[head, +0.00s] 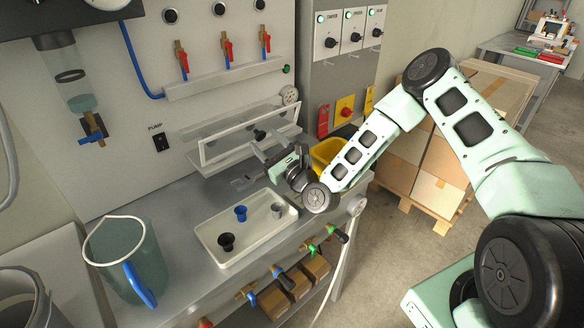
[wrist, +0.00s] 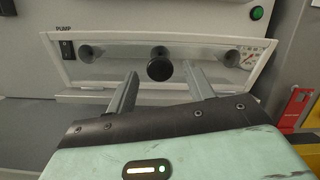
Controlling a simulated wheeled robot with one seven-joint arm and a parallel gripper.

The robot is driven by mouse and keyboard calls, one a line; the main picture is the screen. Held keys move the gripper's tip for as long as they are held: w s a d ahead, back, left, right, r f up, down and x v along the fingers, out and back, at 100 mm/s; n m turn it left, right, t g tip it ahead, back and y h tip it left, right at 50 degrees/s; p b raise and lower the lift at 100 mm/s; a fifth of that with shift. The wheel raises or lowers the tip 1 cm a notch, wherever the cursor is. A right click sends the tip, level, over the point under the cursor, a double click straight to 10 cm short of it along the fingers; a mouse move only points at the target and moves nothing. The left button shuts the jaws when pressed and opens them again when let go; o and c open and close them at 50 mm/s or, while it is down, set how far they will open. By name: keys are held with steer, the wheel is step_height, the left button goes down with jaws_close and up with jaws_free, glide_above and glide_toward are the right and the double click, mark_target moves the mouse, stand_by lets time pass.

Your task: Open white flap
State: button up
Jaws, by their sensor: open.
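The white flap (head: 230,144) is a long white frame with a clear pane, low on the wall panel above the bench. A black round knob (head: 259,135) sits at its middle. In the wrist view the flap (wrist: 120,60) spans most of the width, with the knob (wrist: 158,68) at its centre. My gripper (head: 250,168) is open and empty in front of and below the flap. In the wrist view its fingertips (wrist: 158,74) stand left and right of the knob. I cannot tell how far the fingertips are from it.
A white tray (head: 245,250) with small black, blue and grey cups lies on the bench below. A clear jug (head: 125,262) with a blue handle stands at left. Red-handled valves (head: 226,50) are above the flap. A yellow bin (head: 328,152) and stacked boxes (head: 412,160) are at right.

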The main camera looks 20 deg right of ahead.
steer(key=b+v, duration=0.4)
steer(key=v, duration=1.1)
steer(key=shift+s+d+f, duration=0.1)
steer(key=shift+s, duration=0.1)
